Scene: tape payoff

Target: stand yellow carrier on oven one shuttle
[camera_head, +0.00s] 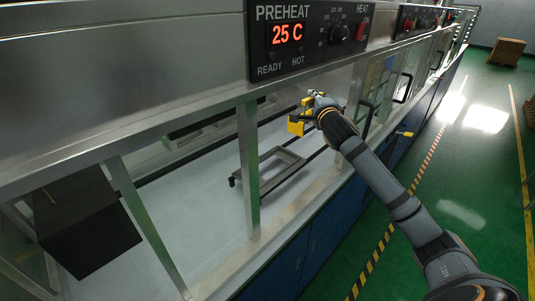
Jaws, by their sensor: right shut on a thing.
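My right gripper (318,104) reaches in from the lower right to the open front of the preheat oven. It is shut on the yellow carrier (299,124), which it holds raised above the oven floor, behind the front frame. The gripper hides part of the carrier. The grey shuttle (276,172), a flat rectangular frame on dark rails, sits lower and to the left, partly behind an upright post. The carrier is apart from it. My left gripper is not in view.
An upright metal post (248,165) and the front ledge (290,218) border the opening. The control panel (307,36) reads 25 C above it. A black box-shaped part (85,222) is at lower left. A glazed door with a dark handle (369,118) is right of the arm.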

